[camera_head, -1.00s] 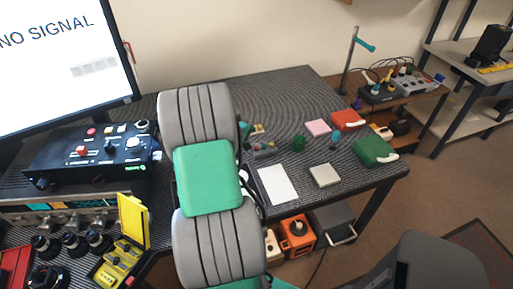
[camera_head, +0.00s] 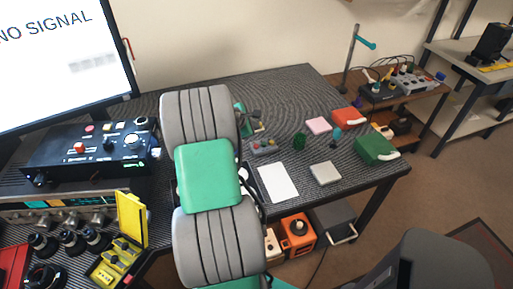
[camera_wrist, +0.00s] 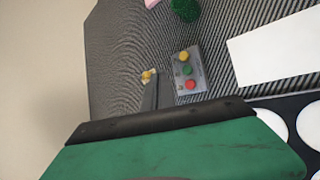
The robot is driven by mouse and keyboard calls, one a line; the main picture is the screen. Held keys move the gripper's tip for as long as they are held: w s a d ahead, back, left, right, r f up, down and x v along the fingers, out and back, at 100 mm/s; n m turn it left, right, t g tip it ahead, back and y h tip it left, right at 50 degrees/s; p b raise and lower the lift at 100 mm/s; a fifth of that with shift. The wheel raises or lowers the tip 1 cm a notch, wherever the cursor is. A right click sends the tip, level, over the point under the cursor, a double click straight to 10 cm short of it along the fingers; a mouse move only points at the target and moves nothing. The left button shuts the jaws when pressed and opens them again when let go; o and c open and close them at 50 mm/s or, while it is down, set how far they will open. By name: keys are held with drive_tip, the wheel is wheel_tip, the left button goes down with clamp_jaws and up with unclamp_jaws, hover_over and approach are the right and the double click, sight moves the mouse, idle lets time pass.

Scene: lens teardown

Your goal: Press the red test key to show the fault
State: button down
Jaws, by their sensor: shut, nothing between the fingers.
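A small grey box (camera_wrist: 199,72) with a yellow, a green and a red key (camera_wrist: 190,84) lies on the bench mat. It also shows in the head view (camera_head: 265,148), just right of my arm. My gripper (camera_wrist: 153,82) is shut and empty, beside the box on its left in the wrist view and apart from its keys. In the head view my gripper (camera_head: 257,115) shows small behind my arm, beyond the box. Its height above the mat is hard to tell. A monitor (camera_head: 60,65) reads NO SIGNAL.
A small yellow-topped part (camera_wrist: 148,75) is close to my fingertips. A white sheet (camera_head: 278,182), a green brush-like item (camera_head: 299,141) and a pink block (camera_head: 318,125) lie to the right. A black console (camera_head: 60,160) with red and orange controls stands at left.

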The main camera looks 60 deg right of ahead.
wheel_tip(320, 180, down, 7)
drive_tip(key=b, duration=0.4)
idle(1.8)
drive_tip(key=shift+f, duration=0.35)
drive_tip(key=shift+f+b, duration=0.3)
drive_tip(key=shift+f, duration=0.15)
idle(0.4)
drive_tip(key=shift+r, duration=0.15)
drive_tip(key=shift+r+p, duration=0.7)
drive_tip(key=shift+p, duration=0.05)
wheel_tip(320, 180, up, 5)
drive_tip(key=p, duration=0.4)
drive_tip(key=shift+r, duration=0.1)
